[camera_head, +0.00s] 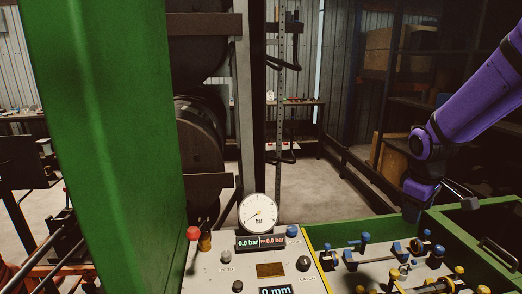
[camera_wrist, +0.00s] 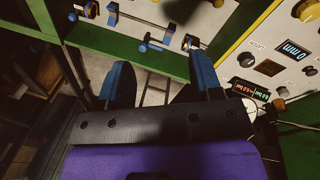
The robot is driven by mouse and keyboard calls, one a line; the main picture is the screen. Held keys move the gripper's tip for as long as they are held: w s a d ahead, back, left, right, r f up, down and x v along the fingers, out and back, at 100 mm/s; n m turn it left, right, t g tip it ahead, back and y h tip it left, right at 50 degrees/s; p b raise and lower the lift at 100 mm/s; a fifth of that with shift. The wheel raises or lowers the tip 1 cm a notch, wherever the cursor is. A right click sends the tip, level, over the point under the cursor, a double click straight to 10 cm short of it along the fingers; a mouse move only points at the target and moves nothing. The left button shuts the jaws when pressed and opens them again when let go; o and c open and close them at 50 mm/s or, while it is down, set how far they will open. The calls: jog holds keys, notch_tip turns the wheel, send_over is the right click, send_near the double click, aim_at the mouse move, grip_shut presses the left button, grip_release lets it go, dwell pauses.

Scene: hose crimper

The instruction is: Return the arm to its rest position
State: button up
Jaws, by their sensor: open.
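My purple arm (camera_head: 468,100) reaches in from the right side of the head view. My gripper (camera_head: 411,212) hangs from it, pointing down over the left part of the green bench at the right. In the wrist view my gripper (camera_wrist: 160,60) shows two blue fingers spread wide apart, with nothing between them. A tray of blue and yellow fittings (camera_head: 350,262) lies below and in front of the gripper in the head view. I cannot tell the exact height of the fingertips above the bench.
A control panel (camera_head: 213,272) with a round gauge (camera_head: 258,213), displays and a red-knobbed lever (camera_head: 193,234) stands left of the bench (camera_head: 322,236). A tall green column (camera_head: 105,140) rises at the left. Dark shelving (camera_head: 385,110) stands behind the arm. Open floor (camera_head: 320,190) lies beyond the panel.

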jog(key=s+a+r+m+t, duration=0.1)
jog(key=s+a+r+m, duration=0.2)
jog(key=s+r, duration=0.4)
jog(key=s+a+r+m+t+y, duration=0.1)
jog(key=s+a+r+m, duration=0.3)
jog(key=s+r, duration=0.4)
jog(key=shift+s+a+t+y, duration=0.3)
jog(key=shift+s+t, duration=0.5)
jog(key=shift+s, duration=3)
